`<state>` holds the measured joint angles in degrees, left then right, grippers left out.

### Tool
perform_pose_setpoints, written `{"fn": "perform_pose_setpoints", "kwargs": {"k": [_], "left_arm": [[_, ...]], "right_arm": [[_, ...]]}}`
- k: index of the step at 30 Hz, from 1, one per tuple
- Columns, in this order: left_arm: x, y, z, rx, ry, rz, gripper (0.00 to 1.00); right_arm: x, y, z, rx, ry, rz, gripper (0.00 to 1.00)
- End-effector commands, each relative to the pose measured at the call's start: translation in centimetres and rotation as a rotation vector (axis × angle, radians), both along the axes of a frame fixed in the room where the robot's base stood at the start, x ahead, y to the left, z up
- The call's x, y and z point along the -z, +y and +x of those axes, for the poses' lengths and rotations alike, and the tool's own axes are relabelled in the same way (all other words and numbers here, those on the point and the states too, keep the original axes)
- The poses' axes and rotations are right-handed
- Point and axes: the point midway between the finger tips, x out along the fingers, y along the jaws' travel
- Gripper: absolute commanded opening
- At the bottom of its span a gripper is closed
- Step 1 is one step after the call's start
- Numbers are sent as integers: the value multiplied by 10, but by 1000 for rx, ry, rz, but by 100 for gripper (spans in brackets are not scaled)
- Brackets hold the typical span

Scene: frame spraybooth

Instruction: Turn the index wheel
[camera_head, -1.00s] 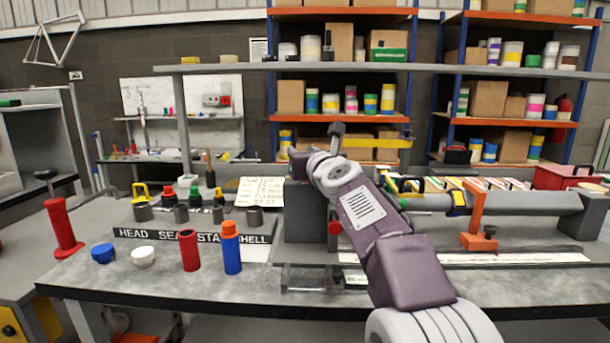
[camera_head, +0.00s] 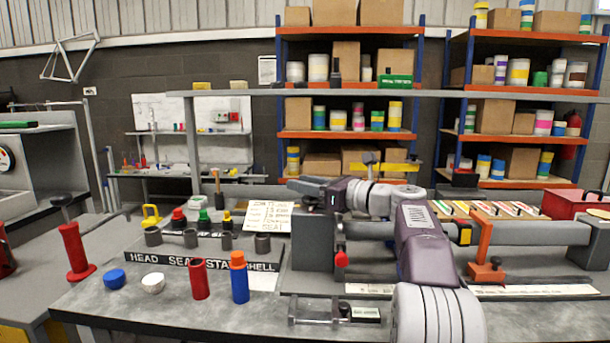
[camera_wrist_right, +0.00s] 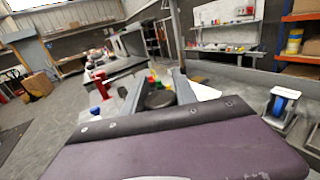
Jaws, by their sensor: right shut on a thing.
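My right arm reaches in from the lower right over the grey bench fixture, and its gripper (camera_head: 306,186) points left above the dark grey block (camera_head: 312,240). In the right wrist view the two grey fingers (camera_wrist_right: 155,95) close on the sides of a dark round piece, which I take for the index wheel (camera_wrist_right: 160,99). Most of the wheel is hidden by the wrist in the head view. A small red knob (camera_head: 341,259) hangs below, on the right side of the block. My left gripper is not in view.
A horizontal grey tube (camera_head: 540,233) with an orange clamp (camera_head: 484,262) lies to the right of the arm. Left on the bench (camera_head: 200,325) stand a red cup (camera_head: 199,279), a blue bottle (camera_head: 239,280) and a row of grey sockets. A red upright handle (camera_head: 75,252) is at far left.

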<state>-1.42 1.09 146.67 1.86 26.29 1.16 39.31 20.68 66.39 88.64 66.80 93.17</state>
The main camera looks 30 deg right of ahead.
Motion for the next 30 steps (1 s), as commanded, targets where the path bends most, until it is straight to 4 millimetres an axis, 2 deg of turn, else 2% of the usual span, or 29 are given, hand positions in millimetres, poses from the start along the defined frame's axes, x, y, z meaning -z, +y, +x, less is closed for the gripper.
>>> {"fn": "perform_pose_setpoints", "kwargs": {"k": [16,17,18,19,27,30], "left_arm": [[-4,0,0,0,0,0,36],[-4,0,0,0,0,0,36],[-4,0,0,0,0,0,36],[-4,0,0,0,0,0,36],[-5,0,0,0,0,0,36],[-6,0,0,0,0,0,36]], "right_arm": [[2,1,0,-25,2,2,0],[2,1,0,-25,2,2,40],[2,1,-1,-25,2,2,51],[2,1,-1,-25,1,2,54],[1,0,-1,-23,0,1,54],[0,-4,-9,-21,0,1,54]]}}
